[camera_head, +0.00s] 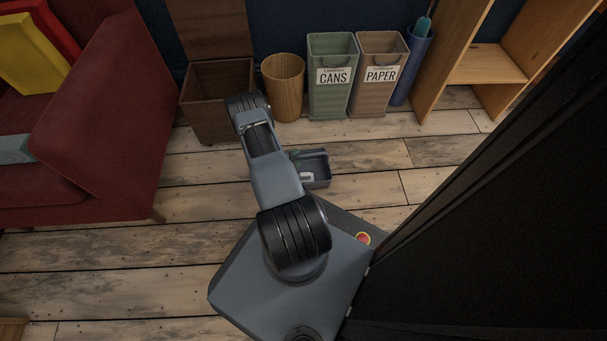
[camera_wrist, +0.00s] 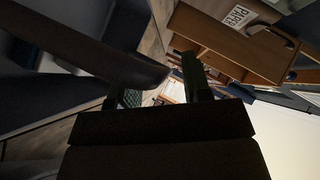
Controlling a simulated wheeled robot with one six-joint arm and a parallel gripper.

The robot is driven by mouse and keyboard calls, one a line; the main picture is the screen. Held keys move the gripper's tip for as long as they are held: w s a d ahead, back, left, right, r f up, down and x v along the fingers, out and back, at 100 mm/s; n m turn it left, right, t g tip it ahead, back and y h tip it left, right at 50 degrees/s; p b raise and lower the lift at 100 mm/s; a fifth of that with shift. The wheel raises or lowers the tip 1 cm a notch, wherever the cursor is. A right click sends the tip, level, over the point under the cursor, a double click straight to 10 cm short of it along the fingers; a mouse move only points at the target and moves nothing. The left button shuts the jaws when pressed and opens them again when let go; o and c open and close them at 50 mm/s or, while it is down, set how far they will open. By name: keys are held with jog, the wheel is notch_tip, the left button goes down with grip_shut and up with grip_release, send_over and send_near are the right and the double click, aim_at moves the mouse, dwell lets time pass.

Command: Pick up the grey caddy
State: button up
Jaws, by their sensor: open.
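The grey caddy (camera_head: 317,169) sits on the plank floor just right of my arm in the head view. It is an open tray with a small green item and a whitish item at its left side. My arm covers part of its left edge. In the head view my gripper is hidden behind my own arm, whose far end is near the wooden box, beyond the caddy.
Behind the caddy stand a brown wooden box (camera_head: 210,113), a wicker basket (camera_head: 284,92), a green CANS bin (camera_head: 332,94) and a brown PAPER bin (camera_head: 375,92). A red sofa (camera_head: 115,120) is left. A wooden shelf (camera_head: 486,64) stands right. Floor around the caddy is clear.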

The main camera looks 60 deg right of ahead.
jog(key=shift+d+f, duration=0.1)
jog(key=shift+d, duration=0.25)
grip_shut()
dwell(0.4)
